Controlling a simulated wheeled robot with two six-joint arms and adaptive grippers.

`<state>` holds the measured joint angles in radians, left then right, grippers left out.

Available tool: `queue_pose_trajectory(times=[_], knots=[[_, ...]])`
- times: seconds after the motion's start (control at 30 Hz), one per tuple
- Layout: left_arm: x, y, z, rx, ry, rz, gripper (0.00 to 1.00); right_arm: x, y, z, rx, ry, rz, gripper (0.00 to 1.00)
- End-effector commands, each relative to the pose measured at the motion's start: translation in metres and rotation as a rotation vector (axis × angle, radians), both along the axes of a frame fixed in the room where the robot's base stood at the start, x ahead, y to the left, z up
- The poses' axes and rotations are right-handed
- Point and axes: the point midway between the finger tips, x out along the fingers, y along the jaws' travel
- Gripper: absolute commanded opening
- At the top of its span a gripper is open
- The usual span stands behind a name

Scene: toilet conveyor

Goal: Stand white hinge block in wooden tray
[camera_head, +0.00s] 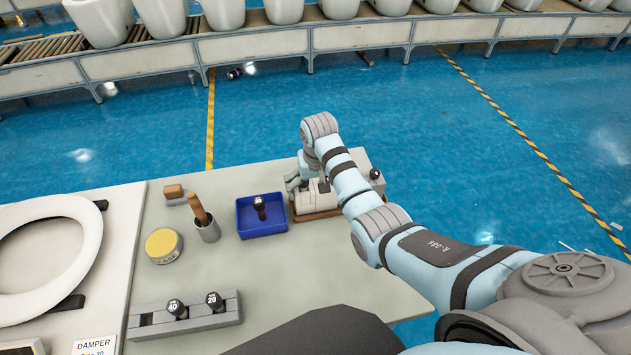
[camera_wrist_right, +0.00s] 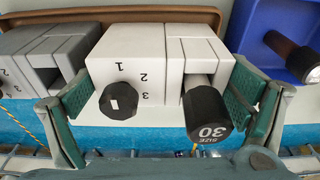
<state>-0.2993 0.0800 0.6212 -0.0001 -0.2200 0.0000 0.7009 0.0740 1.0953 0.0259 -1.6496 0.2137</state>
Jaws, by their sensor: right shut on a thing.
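The white hinge block (camera_wrist_right: 145,68) is between the green finger pads of my right gripper (camera_wrist_right: 160,95) in the right wrist view. It has the digits 1, 2, 3, a black knob (camera_wrist_right: 119,100) and a black "SIZE 30" pin (camera_wrist_right: 208,112) in its slot. In the head view my right gripper (camera_head: 297,184) is shut on the block (camera_head: 322,199), partly hidden by the arm. The brown edge of the wooden tray (camera_head: 303,215) shows directly under the block; whether they touch, I cannot tell. My left gripper is out of view.
A blue bin (camera_head: 248,226) with a black pin (camera_head: 260,205) is just left. A grey block (camera_wrist_right: 35,60) stands on the other side. A cup (camera_head: 208,230), yellow tin (camera_head: 162,246) and grey pin rack (camera_head: 150,321) are further left. Bare bench lies in front.

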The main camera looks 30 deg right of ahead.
Motion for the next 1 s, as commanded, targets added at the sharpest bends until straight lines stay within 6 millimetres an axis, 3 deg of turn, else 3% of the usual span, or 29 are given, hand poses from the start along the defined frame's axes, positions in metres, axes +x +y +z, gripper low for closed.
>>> queue_pose_trajectory(times=[0.9,0.93,1.0], knots=[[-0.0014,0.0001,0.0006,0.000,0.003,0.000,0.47,0.0001,0.0001,-0.0074,0.000,0.000,0.000,0.56],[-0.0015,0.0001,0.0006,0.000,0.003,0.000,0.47,0.0002,0.0001,-0.0077,0.000,-0.001,0.000,0.96],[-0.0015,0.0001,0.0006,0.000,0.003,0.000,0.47,0.0002,0.0001,-0.0076,0.000,-0.001,0.000,1.00]])
